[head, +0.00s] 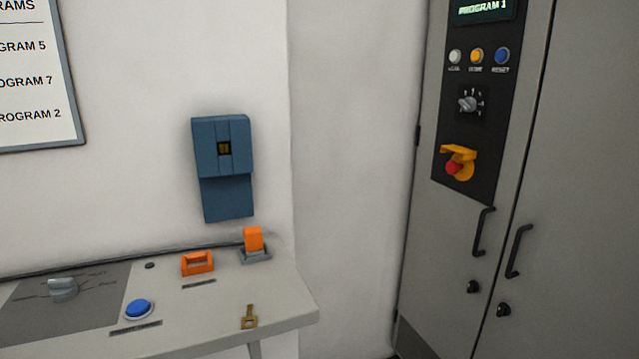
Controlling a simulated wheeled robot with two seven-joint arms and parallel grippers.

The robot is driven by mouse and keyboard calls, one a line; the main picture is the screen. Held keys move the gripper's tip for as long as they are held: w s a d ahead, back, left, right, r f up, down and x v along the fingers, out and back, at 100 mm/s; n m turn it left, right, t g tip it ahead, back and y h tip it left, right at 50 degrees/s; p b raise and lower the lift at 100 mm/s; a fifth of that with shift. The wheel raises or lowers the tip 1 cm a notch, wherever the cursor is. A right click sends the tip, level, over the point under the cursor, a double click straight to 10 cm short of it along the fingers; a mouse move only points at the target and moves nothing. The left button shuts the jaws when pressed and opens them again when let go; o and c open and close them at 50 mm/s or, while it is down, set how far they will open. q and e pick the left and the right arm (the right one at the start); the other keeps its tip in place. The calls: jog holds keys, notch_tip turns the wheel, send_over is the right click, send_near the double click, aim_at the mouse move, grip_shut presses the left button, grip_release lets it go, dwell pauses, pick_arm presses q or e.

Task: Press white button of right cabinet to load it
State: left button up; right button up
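The right cabinet (590,180) is a tall grey two-door cabinet at the right of the head view. Its black control panel (485,112) is on the left door. The white button (455,56) is the leftmost of a row of three, beside a yellow button (476,55) and a blue button (502,55). A small label under it is too blurred to read surely. The display (483,8) above reads PROGRAM 1. Neither of my grippers is in view.
Below the buttons are a rotary knob (467,104) and a red emergency stop (454,167) with a yellow guard. A console (220,310) with a blue button (138,308), orange parts and a brass key (249,316) stands at lower left. A blue box (228,200) hangs on the wall.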

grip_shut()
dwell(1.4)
